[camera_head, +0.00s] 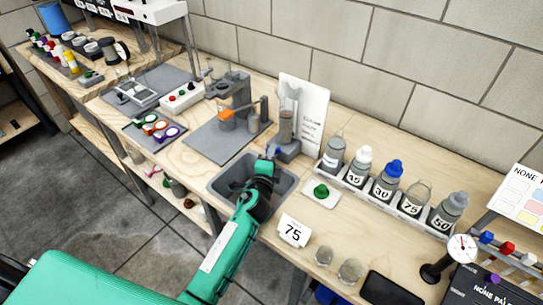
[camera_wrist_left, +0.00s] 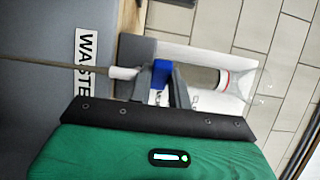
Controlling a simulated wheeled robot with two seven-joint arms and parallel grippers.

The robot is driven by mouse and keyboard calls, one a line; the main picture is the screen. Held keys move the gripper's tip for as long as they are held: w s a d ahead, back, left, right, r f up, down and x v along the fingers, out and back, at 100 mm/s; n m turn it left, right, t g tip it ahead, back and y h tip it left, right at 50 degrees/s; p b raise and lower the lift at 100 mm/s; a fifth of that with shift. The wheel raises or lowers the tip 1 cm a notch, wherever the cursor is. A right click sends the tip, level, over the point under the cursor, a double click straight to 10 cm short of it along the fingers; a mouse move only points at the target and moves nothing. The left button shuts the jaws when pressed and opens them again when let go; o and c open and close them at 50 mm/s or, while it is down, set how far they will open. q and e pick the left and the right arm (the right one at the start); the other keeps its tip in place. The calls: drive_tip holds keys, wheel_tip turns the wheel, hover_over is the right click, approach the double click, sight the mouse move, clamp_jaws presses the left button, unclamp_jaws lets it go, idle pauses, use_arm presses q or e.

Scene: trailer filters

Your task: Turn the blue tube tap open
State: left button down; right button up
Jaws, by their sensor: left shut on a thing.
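The blue tube tap (camera_head: 277,152) is at the foot of the clear upright tube (camera_head: 287,112), at the back edge of the grey bin. My left gripper (camera_head: 270,157) reaches over the bin from the front and is shut on the tap. In the left wrist view the blue tap (camera_wrist_left: 160,74) sits between the two grey fingers, with a white spout beside it and the tube (camera_wrist_left: 205,77) on the other side. The fingers hide part of the tap, and its exact angle is hard to tell. My right gripper is not in view.
The grey bin (camera_head: 222,184) lies under my left gripper; its WASTE label (camera_wrist_left: 86,58) shows in the wrist view. A green knob (camera_head: 321,191) on a white plate and a rack of bottles (camera_head: 350,180) stand to the right. A stand with an orange part (camera_head: 228,114) is behind left.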

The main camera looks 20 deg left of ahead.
use_arm(q)
drive_tip(key=c, duration=1.3)
unclamp_jaws()
drive_tip(key=s+b, duration=0.1)
drive_tip(key=s, duration=0.6)
drive_tip(key=shift+s+d, duration=0.2)
drive_tip(key=shift+s, duration=0.05)
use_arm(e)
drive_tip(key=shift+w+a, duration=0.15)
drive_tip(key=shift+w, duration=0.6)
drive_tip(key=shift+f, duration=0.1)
